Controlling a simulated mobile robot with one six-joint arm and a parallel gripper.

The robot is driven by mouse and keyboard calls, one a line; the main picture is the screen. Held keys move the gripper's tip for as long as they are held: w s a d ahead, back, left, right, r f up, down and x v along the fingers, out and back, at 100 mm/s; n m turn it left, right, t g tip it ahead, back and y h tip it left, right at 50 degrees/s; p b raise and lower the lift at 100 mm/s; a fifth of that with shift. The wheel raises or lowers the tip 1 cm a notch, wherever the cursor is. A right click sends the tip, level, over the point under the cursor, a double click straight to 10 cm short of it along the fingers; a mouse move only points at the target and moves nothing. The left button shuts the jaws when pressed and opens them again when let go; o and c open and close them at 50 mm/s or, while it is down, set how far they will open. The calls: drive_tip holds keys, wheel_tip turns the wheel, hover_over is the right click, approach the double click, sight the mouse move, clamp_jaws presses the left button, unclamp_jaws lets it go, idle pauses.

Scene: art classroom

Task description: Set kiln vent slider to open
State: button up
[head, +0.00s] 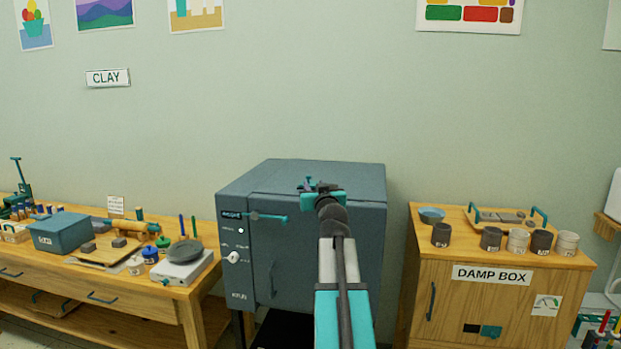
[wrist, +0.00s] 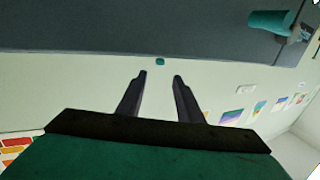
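The kiln (head: 262,265) is a blue-grey box in the middle of the head view, with its door shut. A small teal knob (wrist: 160,61) shows at the edge of the kiln's dark surface in the wrist view. It may be the vent slider; its setting cannot be read. My gripper (head: 308,186) is in front of the kiln's upper part in the head view. In the wrist view my gripper (wrist: 161,75) has its two fingers apart with nothing between them. The knob lies just beyond the fingertips, roughly centred in the gap and apparently apart from them.
A wooden clay bench (head: 140,300) with tools stands left. A damp box cabinet (head: 480,310) with several cups stands right. The wall above the kiln is clear.

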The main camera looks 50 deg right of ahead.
sight(309, 177)
drive_tip(key=shift+p+x, duration=1.2)
drive_tip(key=shift+x, duration=3.9)
drive_tip(key=shift+c, duration=0.4)
clamp_jaws()
